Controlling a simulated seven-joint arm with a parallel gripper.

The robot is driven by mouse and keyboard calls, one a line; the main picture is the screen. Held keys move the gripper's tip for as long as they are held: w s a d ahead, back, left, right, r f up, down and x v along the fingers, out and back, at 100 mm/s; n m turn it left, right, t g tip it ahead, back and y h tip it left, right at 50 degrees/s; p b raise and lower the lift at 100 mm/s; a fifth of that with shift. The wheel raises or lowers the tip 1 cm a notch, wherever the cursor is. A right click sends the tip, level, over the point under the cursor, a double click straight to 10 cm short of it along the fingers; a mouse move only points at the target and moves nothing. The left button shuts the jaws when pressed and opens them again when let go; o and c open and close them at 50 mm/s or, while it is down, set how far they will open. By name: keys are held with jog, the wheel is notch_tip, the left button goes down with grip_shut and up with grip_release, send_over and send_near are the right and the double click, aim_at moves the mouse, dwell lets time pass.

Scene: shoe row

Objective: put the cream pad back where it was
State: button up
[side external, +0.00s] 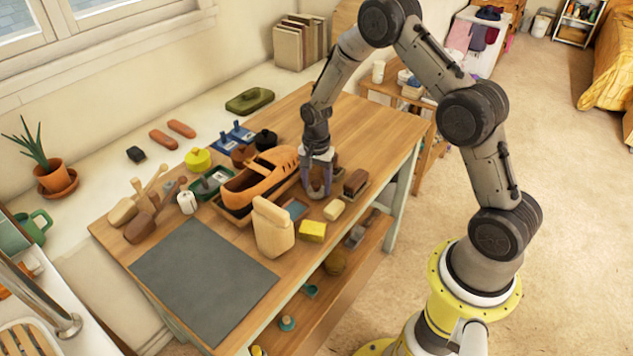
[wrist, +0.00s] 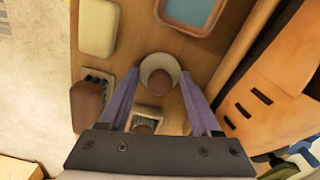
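The cream pad (side external: 334,209) is a small rounded block lying on the wooden table near its front edge, beside a yellow block. It also shows in the wrist view (wrist: 99,27) at the upper left. My gripper (side external: 318,192) points down at the table behind the pad, apart from it. In the wrist view my gripper (wrist: 159,75) has its two fingers spread. A round cream piece with a brown top (wrist: 161,75) stands between the fingertips, with gaps visible at both sides. The gripper hides this piece in the side view.
A brown brush (side external: 355,183) lies right of the gripper. A yellow block (side external: 312,231), a tan upright piece (side external: 272,230) and a blue-floored tray (side external: 296,209) are close by. The orange shoe (side external: 258,183) stands left. The dark mat (side external: 203,280) is bare.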

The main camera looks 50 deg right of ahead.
jog(key=o, duration=0.5)
jog(key=s+a+r+t, duration=0.1)
jog(key=a+r, duration=0.1)
jog(key=r, duration=1.1)
jog(key=s+a+r+t, duration=0.1)
jog(key=a+r+t, duration=0.1)
jog(key=r, duration=1)
jog(key=s+a+r+n+t, duration=0.1)
jog(key=s+a+r+n, duration=0.25)
jog(key=s+r, duration=0.4)
jog(key=s+f+n, duration=0.1)
jog(key=s+n, duration=0.3)
jog(key=s, duration=0.1)
jog(key=s+a+f+n+t, duration=0.1)
jog(key=s+n, duration=0.2)
jog(key=s, duration=0.3)
jog(key=s+f+n, duration=0.1)
jog(key=s+n, duration=0.3)
jog(key=s, duration=0.2)
jog(key=shift+s+a+n+t, duration=0.15)
jog(key=shift+a+n+t, duration=0.15)
jog(key=shift+a+n, duration=0.1)
